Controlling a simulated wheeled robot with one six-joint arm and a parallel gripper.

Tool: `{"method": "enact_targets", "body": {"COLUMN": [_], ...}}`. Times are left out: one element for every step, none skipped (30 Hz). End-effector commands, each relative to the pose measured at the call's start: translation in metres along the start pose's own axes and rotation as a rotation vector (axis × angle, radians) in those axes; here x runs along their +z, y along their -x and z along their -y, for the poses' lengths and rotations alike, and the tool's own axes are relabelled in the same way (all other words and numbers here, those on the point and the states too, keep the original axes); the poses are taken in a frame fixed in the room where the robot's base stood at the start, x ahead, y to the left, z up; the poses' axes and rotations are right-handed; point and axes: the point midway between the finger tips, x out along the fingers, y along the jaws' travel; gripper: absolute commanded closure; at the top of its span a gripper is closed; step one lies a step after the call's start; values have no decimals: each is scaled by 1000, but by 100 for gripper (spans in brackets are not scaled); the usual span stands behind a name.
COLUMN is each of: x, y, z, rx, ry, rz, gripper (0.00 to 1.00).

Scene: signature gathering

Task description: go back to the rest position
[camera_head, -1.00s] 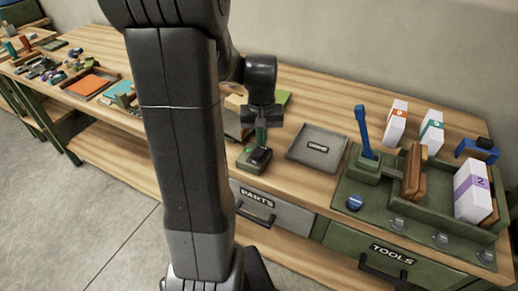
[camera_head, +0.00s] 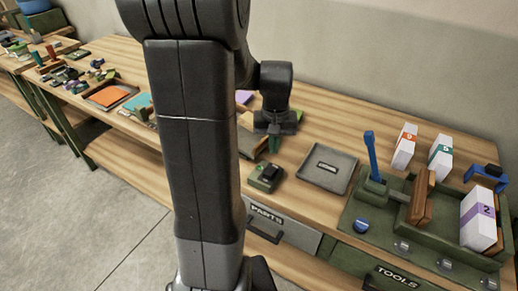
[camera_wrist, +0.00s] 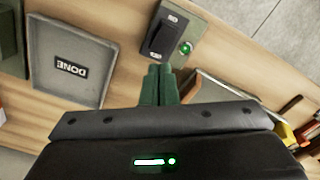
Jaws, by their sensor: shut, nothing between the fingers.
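My gripper (camera_head: 274,143) is shut and empty, above the workbench and just behind a small green box with a black switch (camera_head: 267,176). In the wrist view the green fingertips (camera_wrist: 159,82) are together, pointing at the switch box (camera_wrist: 174,40). That view shows the black rocker switch and a lit green lamp on the box. A gap between fingers and box seems to show, but its size is hard to tell. My arm hides part of the bench in the head view.
A grey tray marked DONE (camera_head: 327,168) lies right of the switch box. Farther right is a green fixture (camera_head: 352,211) with a blue lever (camera_head: 370,155) and numbered white boxes (camera_head: 404,147). The PARTS drawer (camera_head: 283,237) is below. Small items and an orange-bottomed tray (camera_head: 111,96) lie at left.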

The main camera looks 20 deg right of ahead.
Motion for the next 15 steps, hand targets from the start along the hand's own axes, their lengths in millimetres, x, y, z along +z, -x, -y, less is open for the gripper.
{"method": "enact_targets", "body": {"x": [0,0,0,0,0,0,0,0,0,0,0,0,0,0,0], "y": [-2,-2,-4,-6,-8,-10,-13,-16,-20,-23,-26,-31,-35,-38,-43], "z": [0,0,0,0,0,0,0,0,0,0,0,0,0,0,0], "rx": [0,0,0,0,0,0,0,0,0,0,0,0,0,0,0], "ry": [0,0,0,0,0,0,0,0,0,0,0,0,0,0,0], "rz": [0,0,0,0,0,0,0,0,1,1,1,1,1,1,1], "gripper": [100,100,100,100,100,100,100,100,100,100,100,100,100,100,100]}}
